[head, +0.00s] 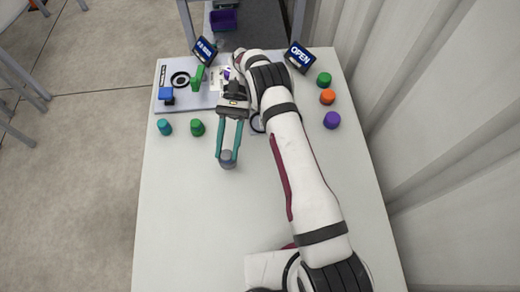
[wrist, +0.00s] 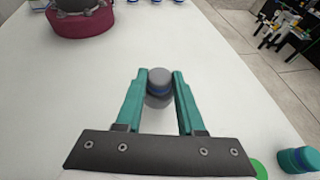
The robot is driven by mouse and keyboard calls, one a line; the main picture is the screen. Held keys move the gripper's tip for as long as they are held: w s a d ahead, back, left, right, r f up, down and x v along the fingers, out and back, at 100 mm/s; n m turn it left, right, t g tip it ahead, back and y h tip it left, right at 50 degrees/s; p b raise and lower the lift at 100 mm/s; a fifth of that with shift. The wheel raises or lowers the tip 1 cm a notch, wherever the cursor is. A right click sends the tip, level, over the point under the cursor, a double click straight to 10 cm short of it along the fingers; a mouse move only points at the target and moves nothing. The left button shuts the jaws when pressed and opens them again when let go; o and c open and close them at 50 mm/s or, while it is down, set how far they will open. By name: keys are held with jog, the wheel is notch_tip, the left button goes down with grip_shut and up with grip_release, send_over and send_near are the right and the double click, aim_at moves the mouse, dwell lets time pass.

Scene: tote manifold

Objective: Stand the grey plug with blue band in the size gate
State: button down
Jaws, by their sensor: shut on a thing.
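The grey plug with blue band (head: 228,161) is upright between the teal fingers of my gripper (head: 228,152), in the middle of the table. The gripper is shut on it. In the wrist view the plug (wrist: 159,80) sits between the fingertips (wrist: 160,77), with its blue band showing. I cannot tell whether it touches the table. A light board (head: 170,104) with fixtures lies at the back left; it carries a black ring (head: 180,79), a green upright piece (head: 197,77) and a blue piece (head: 166,95). I cannot tell which is the size gate. My arm hides the board's right part.
A teal plug (head: 164,127) and a green plug (head: 197,128) stand in front of the board. Green (head: 324,79), orange (head: 327,97) and purple (head: 332,120) plugs stand at the right. An OPEN sign (head: 299,57) stands at the back. The table's front left is clear.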

jog(key=w+a+r+m+t+y, duration=0.2)
jog(key=w+r+m+t+y, duration=0.1)
jog(key=w+m+t+y, duration=0.35)
jog(key=w+a+r+m+t+y, duration=0.2)
jog(key=w+m+t+y, duration=0.1)
jog(key=w+m+t, duration=0.45)
jog(key=w+d+m+t+h, duration=0.4)
jog(key=w+d+m+t, duration=0.6)
jog(key=w+d, duration=0.5)
jog(key=shift+m+g, duration=0.3)
jog(key=shift+m, duration=0.2)
jog(key=shift+w+a+f, duration=0.1)
jog(key=shift+f, duration=1.65)
jog(key=shift+w+a+f, duration=0.1)
jog(key=shift+f, duration=1.65)
jog(key=shift+c, duration=2.2)
grip_release()
jog(key=shift+s+d, duration=0.1)
jog(key=shift+d, duration=0.05)
